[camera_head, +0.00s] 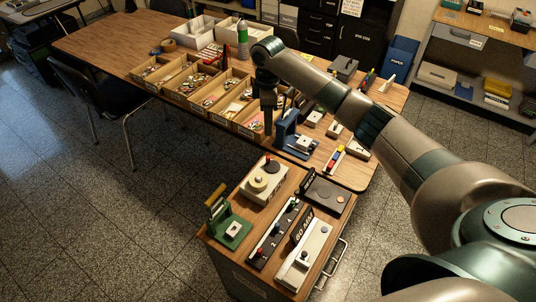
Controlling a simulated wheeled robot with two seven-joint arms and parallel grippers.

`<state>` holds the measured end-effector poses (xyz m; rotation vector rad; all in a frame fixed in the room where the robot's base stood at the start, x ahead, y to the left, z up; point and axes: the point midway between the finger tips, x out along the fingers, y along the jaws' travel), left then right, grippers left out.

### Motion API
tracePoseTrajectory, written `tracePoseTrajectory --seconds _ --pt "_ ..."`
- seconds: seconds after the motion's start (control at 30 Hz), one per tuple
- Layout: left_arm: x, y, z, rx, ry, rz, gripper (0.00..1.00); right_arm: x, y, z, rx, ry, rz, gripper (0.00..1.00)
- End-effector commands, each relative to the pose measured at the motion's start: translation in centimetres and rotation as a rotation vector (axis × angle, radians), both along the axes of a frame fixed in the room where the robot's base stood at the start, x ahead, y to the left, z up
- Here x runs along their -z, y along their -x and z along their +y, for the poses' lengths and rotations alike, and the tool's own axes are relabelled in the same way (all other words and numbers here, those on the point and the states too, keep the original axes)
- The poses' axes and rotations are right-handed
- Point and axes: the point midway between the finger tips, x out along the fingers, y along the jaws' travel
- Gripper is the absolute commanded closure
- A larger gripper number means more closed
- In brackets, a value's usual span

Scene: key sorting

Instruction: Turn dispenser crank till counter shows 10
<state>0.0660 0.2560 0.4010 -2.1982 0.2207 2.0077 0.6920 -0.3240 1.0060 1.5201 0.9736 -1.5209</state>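My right arm comes in from the right, and its gripper (268,122) points down over the front of the wooden bins. Its fingers look close together, but the picture is too small to tell whether they are open. A blue device (288,124) stands on the long table just right of the gripper; I cannot tell if they touch. On the cart, a pale box with a round cream disc (259,183) sits at the back, beside a green device with a yellow handle (232,230). I cannot tell which device is the dispenser, and no counter digits are readable. My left gripper is out of view.
Wooden bins (177,74) of small pieces line the long table (105,42). The cart (216,240) also holds a dark box (328,192), a black strip (272,240) and a white box (305,256). My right arm covers part of the table's right side. The floor at left is mostly clear.

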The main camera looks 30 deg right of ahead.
Motion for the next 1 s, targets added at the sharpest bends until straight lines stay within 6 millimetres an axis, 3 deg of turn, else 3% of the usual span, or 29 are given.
tracePoseTrajectory --seconds 0.27,0.8,1.0 --pt "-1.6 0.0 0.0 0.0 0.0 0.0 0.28 3.7 0.1 0.0 0.0 0.001 0.004 0.67" --pt "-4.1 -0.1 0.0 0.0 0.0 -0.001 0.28 13.3 0.1 0.0 0.001 0.001 0.002 0.67" --pt "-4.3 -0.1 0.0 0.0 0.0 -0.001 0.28 15.4 0.0 0.0 0.001 0.001 0.0 0.67"
